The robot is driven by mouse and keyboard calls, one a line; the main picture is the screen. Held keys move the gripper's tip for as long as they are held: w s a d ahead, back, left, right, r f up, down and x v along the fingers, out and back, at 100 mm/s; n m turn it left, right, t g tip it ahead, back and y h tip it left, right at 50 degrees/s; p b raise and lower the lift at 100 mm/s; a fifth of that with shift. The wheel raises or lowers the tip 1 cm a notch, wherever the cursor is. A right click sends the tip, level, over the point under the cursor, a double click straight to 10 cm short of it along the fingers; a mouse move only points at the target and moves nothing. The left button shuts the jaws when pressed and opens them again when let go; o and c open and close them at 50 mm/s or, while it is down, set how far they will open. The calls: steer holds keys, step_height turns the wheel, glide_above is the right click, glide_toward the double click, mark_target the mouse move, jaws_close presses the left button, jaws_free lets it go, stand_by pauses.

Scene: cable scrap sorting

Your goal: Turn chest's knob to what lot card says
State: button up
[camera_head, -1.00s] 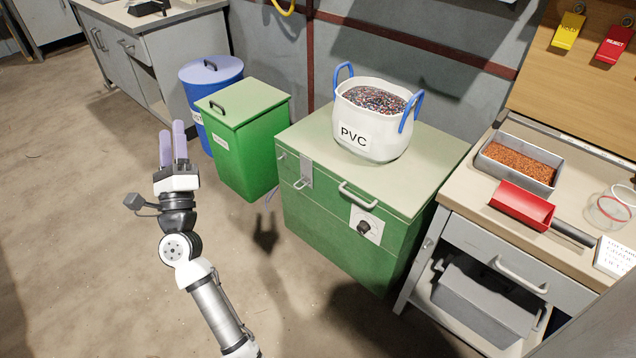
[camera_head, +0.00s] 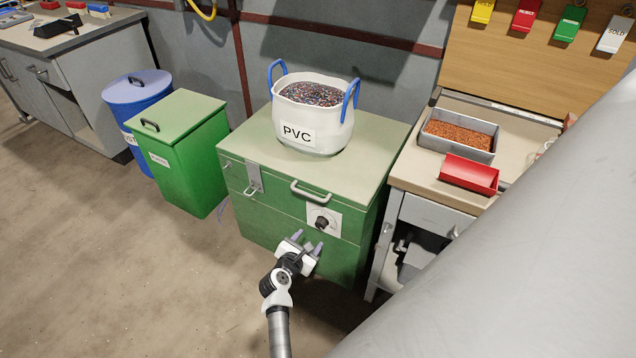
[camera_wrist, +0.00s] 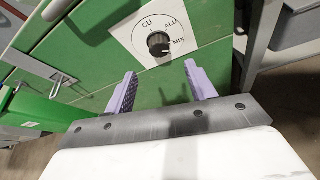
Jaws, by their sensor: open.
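The green chest (camera_head: 285,225) stands against the wall. Its black knob (camera_head: 322,223) sits on a white dial plate on the front. In the wrist view the knob (camera_wrist: 158,43) is ringed by the marks CU, ALU and MIX; its pale pointer line seems to face the MIX side, but it is small. My gripper (camera_head: 308,241) is open and empty, just below and in front of the knob, apart from it. In the wrist view its lilac fingers (camera_wrist: 160,70) point toward the dial, with the knob beyond their tips. The lot card is not visible now.
A white PVC bag (camera_head: 313,118) with blue handles stands on the chest lid. A lid handle (camera_head: 311,191) and a latch (camera_head: 254,178) are near the knob. The workbench (camera_head: 405,178) with a granule tray and red scoop is close on the right. Bins stand left.

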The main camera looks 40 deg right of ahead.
mark_target(319, 226)
steer(key=b+x, duration=0.4)
steer(key=x, duration=0.3)
steer(key=shift+w+d+f+b, duration=0.15)
steer(key=shift+d+f+b, duration=0.1)
steer(key=shift+d+b, duration=0.05)
steer(key=shift+w+d+f+b, duration=0.1)
steer(key=shift+w+d+b, duration=0.3)
steer(key=shift+d, duration=0.2)
steer(key=c, duration=1)
steer(key=shift+o, duration=0.2)
